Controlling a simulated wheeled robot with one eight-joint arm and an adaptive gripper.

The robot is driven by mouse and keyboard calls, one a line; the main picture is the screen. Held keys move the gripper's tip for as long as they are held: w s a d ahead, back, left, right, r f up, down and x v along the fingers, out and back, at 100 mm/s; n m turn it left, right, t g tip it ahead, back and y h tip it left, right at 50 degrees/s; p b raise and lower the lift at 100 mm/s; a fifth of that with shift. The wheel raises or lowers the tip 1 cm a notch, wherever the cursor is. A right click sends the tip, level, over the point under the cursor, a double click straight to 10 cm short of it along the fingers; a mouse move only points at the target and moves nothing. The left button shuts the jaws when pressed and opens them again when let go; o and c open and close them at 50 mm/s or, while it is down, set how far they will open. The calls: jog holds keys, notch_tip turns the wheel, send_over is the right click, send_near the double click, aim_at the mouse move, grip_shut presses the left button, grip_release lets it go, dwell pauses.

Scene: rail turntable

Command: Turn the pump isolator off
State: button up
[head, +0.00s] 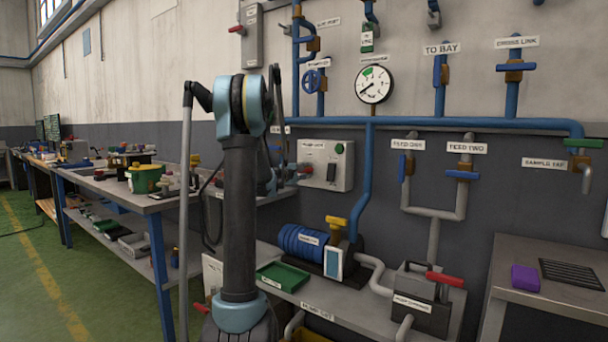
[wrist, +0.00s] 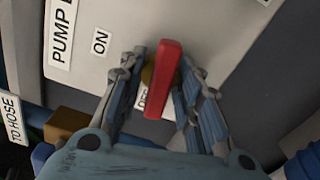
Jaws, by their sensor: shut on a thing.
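The pump isolator is a grey box (head: 335,168) on the wall, behind my arm in the head view. In the wrist view its grey face (wrist: 112,18) carries a label starting "PUMP", an ON label (wrist: 100,42) and a second label (wrist: 142,98), mostly covered. Its red lever (wrist: 165,80) stands between my fingers, near the covered label and away from ON. My gripper (wrist: 162,72) is shut on the lever, one finger on each side. In the head view my gripper is mostly hidden, and only a bit of red (head: 305,170) shows at the box's left.
Blue pipes with valves and a pressure gauge (head: 374,84) cover the wall above. A blue pump (head: 303,240) and a green tray (head: 283,276) sit on the bench below. A TO HOSE label (wrist: 14,118) is close to my gripper. Green floor (head: 40,270) is clear at the left.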

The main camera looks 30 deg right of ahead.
jog(key=shift+f+m, duration=0.1)
jog(key=shift+m, duration=1)
jog(key=o, duration=0.7)
jog(key=v, duration=1.2)
jog(key=shift+f, duration=0.1)
jog(key=shift+a, duration=0.1)
